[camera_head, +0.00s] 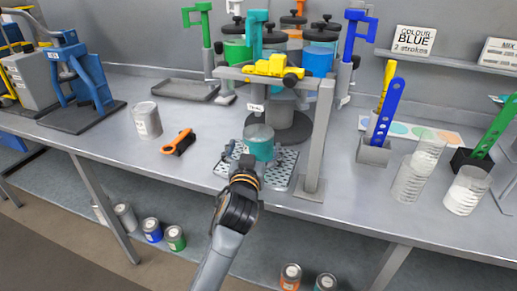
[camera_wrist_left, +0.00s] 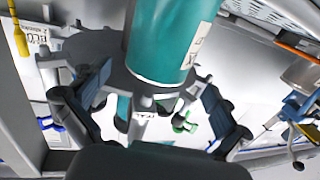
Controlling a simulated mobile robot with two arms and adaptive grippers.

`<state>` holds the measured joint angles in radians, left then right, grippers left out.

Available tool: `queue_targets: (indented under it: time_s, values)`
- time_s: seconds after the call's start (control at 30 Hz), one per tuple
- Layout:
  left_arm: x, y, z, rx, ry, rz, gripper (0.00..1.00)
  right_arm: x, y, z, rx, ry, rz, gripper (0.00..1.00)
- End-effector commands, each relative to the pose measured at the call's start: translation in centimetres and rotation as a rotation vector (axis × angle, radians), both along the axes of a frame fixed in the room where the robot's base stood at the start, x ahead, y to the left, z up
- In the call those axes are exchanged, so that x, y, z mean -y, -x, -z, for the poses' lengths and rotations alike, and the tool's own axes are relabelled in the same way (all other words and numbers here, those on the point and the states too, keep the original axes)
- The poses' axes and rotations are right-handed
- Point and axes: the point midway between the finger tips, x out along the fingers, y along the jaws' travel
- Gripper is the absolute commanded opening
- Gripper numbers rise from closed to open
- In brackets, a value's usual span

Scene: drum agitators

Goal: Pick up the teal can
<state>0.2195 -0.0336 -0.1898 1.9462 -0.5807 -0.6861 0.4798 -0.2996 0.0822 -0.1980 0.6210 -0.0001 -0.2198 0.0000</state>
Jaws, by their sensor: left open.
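The teal can (camera_head: 259,142) stands upright on the perforated metal plate (camera_head: 284,172) at the middle of the bench, under the grey frame. In the left wrist view the teal can (camera_wrist_left: 172,40) is large and close, with part of a white label showing. In the left wrist view my gripper (camera_wrist_left: 152,100) is open, with one finger to each side of the can's line. I cannot tell whether any finger touches the can. My right gripper is not in view.
Clear cylinders (camera_head: 418,172) stand right.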

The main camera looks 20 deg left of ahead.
Motion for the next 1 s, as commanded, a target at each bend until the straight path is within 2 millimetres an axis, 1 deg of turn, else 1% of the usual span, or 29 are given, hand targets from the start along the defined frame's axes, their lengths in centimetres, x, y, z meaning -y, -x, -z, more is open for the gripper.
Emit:
queue_targets:
  time_s: [0.17, 0.3, 0.43, 0.53, 0.73, 0.77, 0.8, 0.87, 0.9, 0.97, 1.0]
  values:
    - [-0.2, -1.3, 0.0, 0.001, -0.003, 0.000, 1.00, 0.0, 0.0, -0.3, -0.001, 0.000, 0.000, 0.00]
    - [-0.3, -3.4, 0.1, 0.000, -0.002, 0.000, 1.00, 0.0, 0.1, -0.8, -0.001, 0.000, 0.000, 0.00]
    - [-0.6, -4.9, 0.2, 0.000, -0.002, 0.000, 1.00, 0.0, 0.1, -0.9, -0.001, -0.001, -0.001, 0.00]
    - [-0.6, -5.5, 0.3, 0.001, -0.002, 0.001, 1.00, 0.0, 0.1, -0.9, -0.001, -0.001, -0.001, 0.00]
    - [-0.6, -5.5, 0.3, 0.000, -0.001, 0.001, 1.00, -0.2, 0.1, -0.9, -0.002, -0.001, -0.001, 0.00]
    - [-0.6, -5.5, 0.3, 0.000, -0.001, 0.001, 0.98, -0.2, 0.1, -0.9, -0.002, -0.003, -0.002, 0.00]
    - [-0.6, -5.5, 0.3, 0.000, -0.001, 0.001, 0.90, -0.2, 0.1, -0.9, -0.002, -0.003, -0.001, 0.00]
    - [-0.6, -5.5, 0.3, 0.000, -0.001, 0.001, 0.78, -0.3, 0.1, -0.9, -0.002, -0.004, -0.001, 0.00]
    - [-0.6, -5.5, 0.3, 0.000, -0.001, 0.001, 0.69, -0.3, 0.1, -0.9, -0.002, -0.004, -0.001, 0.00]
    - [-0.6, -5.5, 0.3, 0.000, -0.001, 0.001, 0.57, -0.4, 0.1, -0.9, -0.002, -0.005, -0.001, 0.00]
    - [-0.6, -5.5, 0.3, 0.000, -0.001, 0.001, 0.49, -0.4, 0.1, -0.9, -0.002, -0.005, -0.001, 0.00]
